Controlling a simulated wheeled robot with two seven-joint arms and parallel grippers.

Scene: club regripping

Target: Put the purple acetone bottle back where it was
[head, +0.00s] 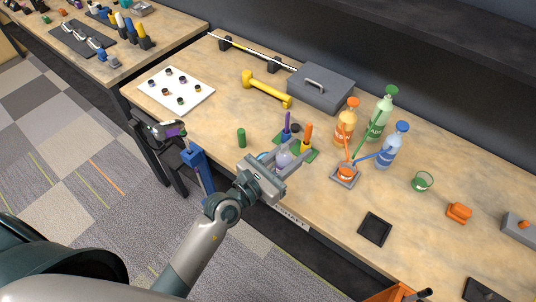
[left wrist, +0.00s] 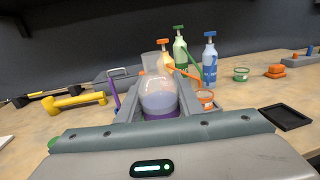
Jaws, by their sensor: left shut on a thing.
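The purple acetone bottle (head: 283,158) is clear and squeezable-looking, with purple liquid in its lower part. My left gripper (head: 284,164) is shut on it over the front part of the table. In the left wrist view the bottle (left wrist: 158,92) stands about upright between the two grey fingers, its lower end partly hidden by the gripper. I cannot tell whether its base touches the table. Orange (head: 346,120), green (head: 380,115) and blue (head: 391,150) bottles stand to the right, further back. My right gripper is not in view.
A green mat (head: 309,155) with purple and orange upright items lies right behind the gripper. An orange cup (head: 346,171) sits on a small grey tray, with bottle spouts close above.

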